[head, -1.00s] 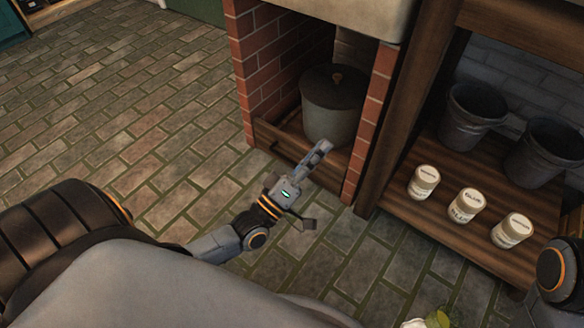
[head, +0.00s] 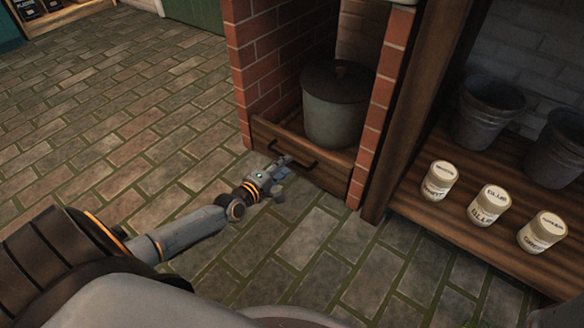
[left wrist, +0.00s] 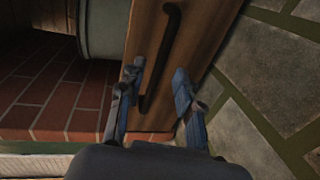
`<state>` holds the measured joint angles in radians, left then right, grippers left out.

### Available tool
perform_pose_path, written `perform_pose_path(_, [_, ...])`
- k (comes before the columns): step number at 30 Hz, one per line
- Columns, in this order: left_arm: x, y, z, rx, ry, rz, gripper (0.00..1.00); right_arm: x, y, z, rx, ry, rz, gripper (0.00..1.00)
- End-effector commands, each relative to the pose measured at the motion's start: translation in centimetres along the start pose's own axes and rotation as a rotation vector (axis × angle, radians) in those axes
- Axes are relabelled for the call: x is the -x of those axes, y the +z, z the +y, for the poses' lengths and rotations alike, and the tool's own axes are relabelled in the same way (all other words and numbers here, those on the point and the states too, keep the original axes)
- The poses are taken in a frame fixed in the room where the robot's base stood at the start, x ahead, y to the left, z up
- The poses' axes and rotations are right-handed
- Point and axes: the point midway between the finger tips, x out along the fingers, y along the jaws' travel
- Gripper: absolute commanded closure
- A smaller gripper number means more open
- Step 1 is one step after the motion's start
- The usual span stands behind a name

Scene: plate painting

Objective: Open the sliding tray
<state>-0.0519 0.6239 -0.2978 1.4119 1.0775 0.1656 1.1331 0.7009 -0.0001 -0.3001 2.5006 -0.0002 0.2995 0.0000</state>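The sliding tray (head: 329,179) is a wooden tray with a dark bar handle (head: 298,157) on its front. It sits at the bottom of a brick alcove, its front about level with the brick posts. In the left wrist view, the tray front (left wrist: 187,45) and its handle (left wrist: 168,50) fill the middle. My left gripper (head: 284,168) is at the handle. In the left wrist view, its fingers (left wrist: 158,77) are apart, with the handle's lower end between them; I cannot tell whether they touch it. My right gripper is out of view.
A grey lidded pot (head: 336,108) stands on the tray. Brick posts (head: 378,115) flank the alcove. To the right, a wooden shelf (head: 428,207) holds labelled jars (head: 489,206) and dark buckets (head: 488,112). The brick floor (head: 130,130) in front of the tray is clear.

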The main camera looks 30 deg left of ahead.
Motion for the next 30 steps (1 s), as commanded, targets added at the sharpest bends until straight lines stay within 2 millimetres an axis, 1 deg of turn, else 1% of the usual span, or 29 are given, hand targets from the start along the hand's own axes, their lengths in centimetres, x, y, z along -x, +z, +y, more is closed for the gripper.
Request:
perform_pose_path(1, [-1.2,0.0,-0.4,0.002,0.003,0.001,0.66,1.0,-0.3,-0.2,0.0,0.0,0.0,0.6])
perform_pose_path(3, [-2.2,0.0,-0.3,0.001,0.003,0.0,0.66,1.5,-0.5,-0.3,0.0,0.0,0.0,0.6])
perform_pose_path(7, [-3.7,0.0,-0.2,0.001,0.002,0.001,0.66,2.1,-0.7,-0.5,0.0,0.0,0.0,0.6])
perform_pose_path(12, [-4.4,0.1,0.0,0.0,0.001,0.0,0.66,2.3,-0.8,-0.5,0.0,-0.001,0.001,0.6])
perform_pose_path(19, [-4.5,0.1,0.1,-0.001,0.0,0.0,0.66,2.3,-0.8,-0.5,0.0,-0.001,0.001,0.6])
perform_pose_path(20, [-4.5,0.1,0.1,-0.001,0.0,0.0,0.68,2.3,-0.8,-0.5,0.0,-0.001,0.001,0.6])
perform_pose_path(21, [-4.4,0.1,0.1,-0.001,0.0,0.0,0.76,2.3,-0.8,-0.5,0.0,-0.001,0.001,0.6])
perform_pose_path(23, [-4.4,0.1,0.0,-0.001,0.0,0.0,0.88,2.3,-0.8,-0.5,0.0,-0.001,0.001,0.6])
perform_pose_path(24, [-4.4,0.1,0.0,-0.001,0.0,-0.001,0.96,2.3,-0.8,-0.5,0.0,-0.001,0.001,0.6])
perform_pose_path(25, [-4.4,0.1,0.0,-0.001,0.0,-0.001,1.0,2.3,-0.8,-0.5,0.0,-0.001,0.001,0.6])
perform_pose_path(30, [-4.4,0.1,0.0,-0.001,0.0,-0.001,1.0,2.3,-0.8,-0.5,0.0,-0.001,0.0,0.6])
